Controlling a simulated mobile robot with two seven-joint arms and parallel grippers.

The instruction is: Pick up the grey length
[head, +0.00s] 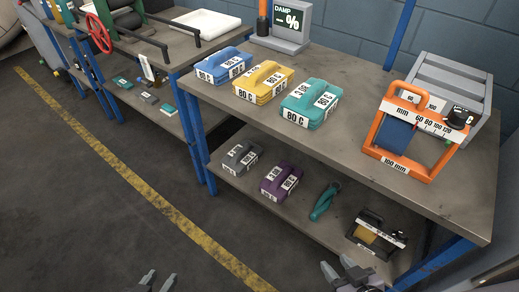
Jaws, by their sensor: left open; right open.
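The grey length (240,158) is a folded grey bundle with white labels, one reading 80 C. It lies on the lower shelf of the bench, at the left end of the row there. My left gripper (158,281) is at the bottom edge of the head view, open and empty, in front of the shelf and apart from the bundle. My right gripper (340,268) is at the bottom edge further right, open and empty, near the shelf's front. Most of both grippers is cut off by the frame edge.
A purple bundle (281,181), a twisted teal piece (324,202) and a dark framed gauge (376,234) share the lower shelf (223,174). Above, the bench top (345,120) holds blue (222,64), yellow (263,82) and teal (310,103) bundles and an orange gauge (404,172).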

